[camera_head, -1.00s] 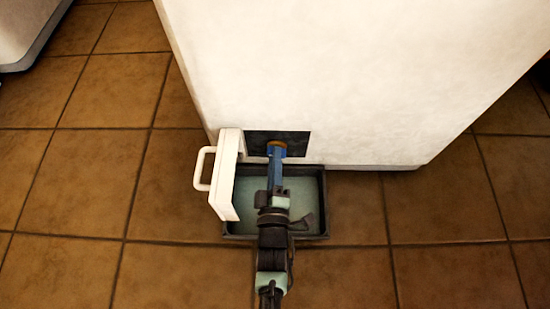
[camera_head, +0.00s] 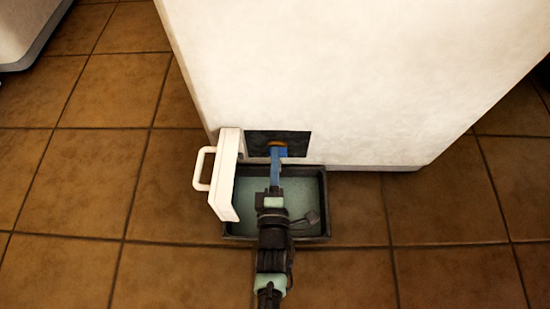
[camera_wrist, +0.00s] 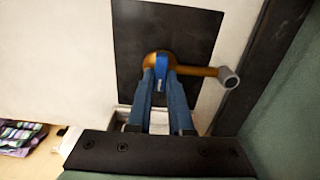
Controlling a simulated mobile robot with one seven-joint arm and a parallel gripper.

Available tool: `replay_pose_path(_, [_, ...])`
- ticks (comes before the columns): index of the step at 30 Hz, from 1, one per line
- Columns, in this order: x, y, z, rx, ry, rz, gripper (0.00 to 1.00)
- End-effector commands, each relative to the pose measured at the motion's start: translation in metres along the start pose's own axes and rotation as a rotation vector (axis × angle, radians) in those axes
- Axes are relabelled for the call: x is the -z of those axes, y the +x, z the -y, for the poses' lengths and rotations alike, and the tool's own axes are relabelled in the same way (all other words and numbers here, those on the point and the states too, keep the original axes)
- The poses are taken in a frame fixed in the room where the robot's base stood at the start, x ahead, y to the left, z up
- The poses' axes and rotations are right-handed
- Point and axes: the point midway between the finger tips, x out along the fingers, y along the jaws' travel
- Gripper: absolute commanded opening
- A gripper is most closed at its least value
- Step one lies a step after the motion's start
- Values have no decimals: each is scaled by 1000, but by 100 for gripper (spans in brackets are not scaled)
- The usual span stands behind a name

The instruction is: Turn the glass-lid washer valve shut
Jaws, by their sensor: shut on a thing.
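The valve of the white washer (camera_head: 350,80) sits in a dark square recess low on its front. In the wrist view the valve (camera_wrist: 197,71) is orange-brown, with a stub reaching right to a grey round end (camera_wrist: 228,77). Only its orange edge (camera_head: 278,143) shows in the head view. My gripper (camera_wrist: 161,73) has blue fingers, shut on a small blue part at the valve's middle. In the head view my gripper (camera_head: 276,153) reaches over the tray to the recess. The fingers hide part of the valve.
A white flap door (camera_head: 227,175) with a handle stands open left of the recess. A dark-rimmed tray (camera_head: 326,200) with a greenish floor lies below my gripper. Brown tiles around are clear. Patterned cloth (camera_wrist: 18,135) shows at lower left in the wrist view.

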Motion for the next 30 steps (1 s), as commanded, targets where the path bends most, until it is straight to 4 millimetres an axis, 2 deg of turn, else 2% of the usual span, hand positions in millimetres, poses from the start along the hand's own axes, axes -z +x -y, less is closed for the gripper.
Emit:
replay_pose_path(6, [-1, -1, 1, 1, -3, 2, 0])
replay_pose_path(7, [-1, -1, 1, 1, -3, 2, 22])
replay_pose_path(11, [-1, -1, 0, 1, -2, 2, 46])
replay_pose_path(12, [-1, -1, 0, 0, -2, 2, 49])
replay_pose_path(23, [0, -6, -1, 1, 0, 1, 49])
replay_pose_path(26, [0, -19, -3, 4, 2, 2, 49])
replay_pose_path(30, [0, -49, -4, 7, 1, 2, 49])
